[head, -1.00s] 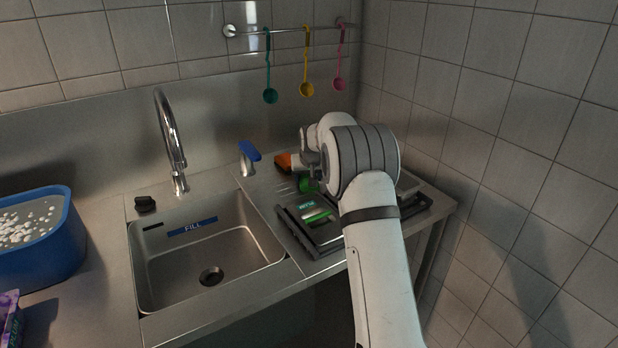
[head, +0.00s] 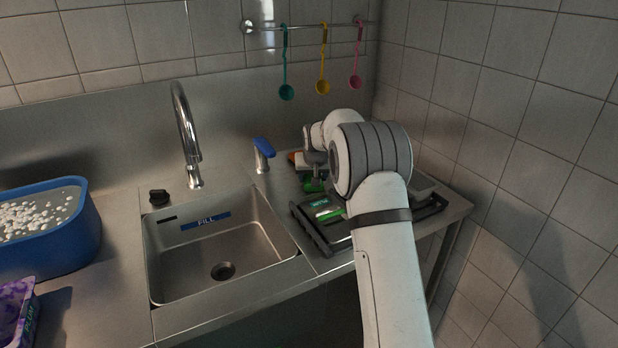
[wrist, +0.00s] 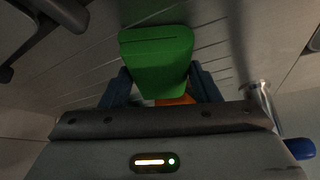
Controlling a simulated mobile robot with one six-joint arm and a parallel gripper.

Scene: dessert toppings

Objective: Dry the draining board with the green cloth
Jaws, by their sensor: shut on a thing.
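The green cloth (wrist: 156,60) is between the two dark fingers of my gripper (wrist: 160,84) in the wrist view. It looks like a folded green pad. My gripper is shut on it. In the head view the cloth (head: 313,185) shows as a small green patch under my gripper (head: 314,172), low over the draining board. I cannot tell whether it touches the board. The grooved steel draining board (head: 284,182) lies right of the sink; its grooves (wrist: 208,50) show in the wrist view. My arm hides part of the board. No water is clearly visible on it.
A black rack (head: 318,238) with a green-labelled item (head: 326,208) stands close in front of the cloth. An orange thing (wrist: 176,100) is partly hidden beyond my gripper. A blue-handled tap (head: 263,152) stands left of it. The sink (head: 215,250) is empty.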

